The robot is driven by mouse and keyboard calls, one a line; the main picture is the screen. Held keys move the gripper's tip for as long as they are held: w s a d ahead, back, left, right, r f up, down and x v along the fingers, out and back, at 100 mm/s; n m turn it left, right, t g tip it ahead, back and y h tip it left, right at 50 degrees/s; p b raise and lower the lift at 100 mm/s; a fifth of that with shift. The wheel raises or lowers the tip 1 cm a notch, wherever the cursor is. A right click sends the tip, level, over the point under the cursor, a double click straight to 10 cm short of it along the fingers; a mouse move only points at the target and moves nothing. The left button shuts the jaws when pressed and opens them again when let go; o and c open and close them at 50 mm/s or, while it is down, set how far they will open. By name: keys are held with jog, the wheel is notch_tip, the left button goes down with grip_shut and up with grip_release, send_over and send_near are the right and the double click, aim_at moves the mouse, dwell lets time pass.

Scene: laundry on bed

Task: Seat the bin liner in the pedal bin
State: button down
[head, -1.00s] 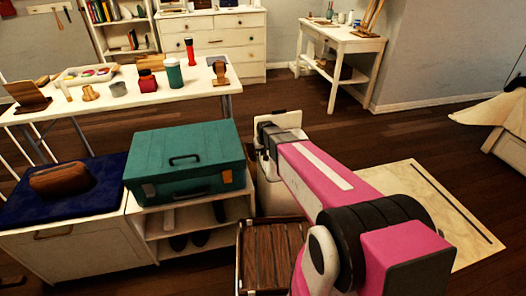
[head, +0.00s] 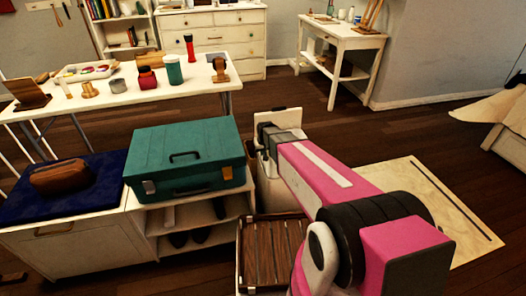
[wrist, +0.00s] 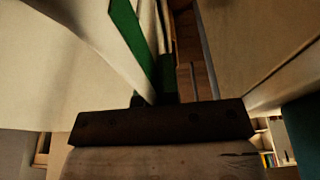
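The pale pedal bin (head: 268,186) stands behind my arm, right of the teal case, with its lid (head: 281,118) raised. My gripper (head: 266,138) is at the bin's upper part, and my pink arm hides much of the bin. In the wrist view my gripper (wrist: 163,92) is dark and lies among large pale surfaces, with a green strip (wrist: 132,25) close to the fingers. I cannot tell whether the pale and green material is the liner or part of the bin. The fingertips are too dark to show their gap or any hold.
A teal case (head: 185,158) sits on a low white shelf (head: 150,228) left of the bin. A slatted wooden crate (head: 272,252) stands in front of the bin. A pale mat (head: 425,205) lies on the floor at right. A white table (head: 215,92) with several objects is behind.

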notch_tip(320, 180, down, 7)
dwell(3.0)
jog(key=c, duration=1.3)
grip_release()
jog(key=shift+f, duration=0.1)
jog(key=v, duration=1)
jog(key=shift+r, duration=0.4)
jog(key=s+d+r+g, duration=0.1)
jog(key=s+d+r, duration=0.1)
jog(key=s+d, duration=0.2)
jog(key=s+d+r+m+g, duration=0.1)
jog(key=s+d+r, duration=0.2)
jog(key=s, duration=0.6)
jog(key=s+d+r+m+g, duration=0.1)
jog(key=s+d+r, duration=0.2)
jog(key=s, duration=0.4)
jog(key=shift+s+d+r+h, duration=0.1)
jog(key=shift+s+d+h, duration=0.05)
jog(key=shift+d, duration=0.25)
jog(key=shift+s+d+r+h, duration=0.1)
jog(key=shift+d+h, duration=0.05)
jog(key=shift+d, duration=0.3)
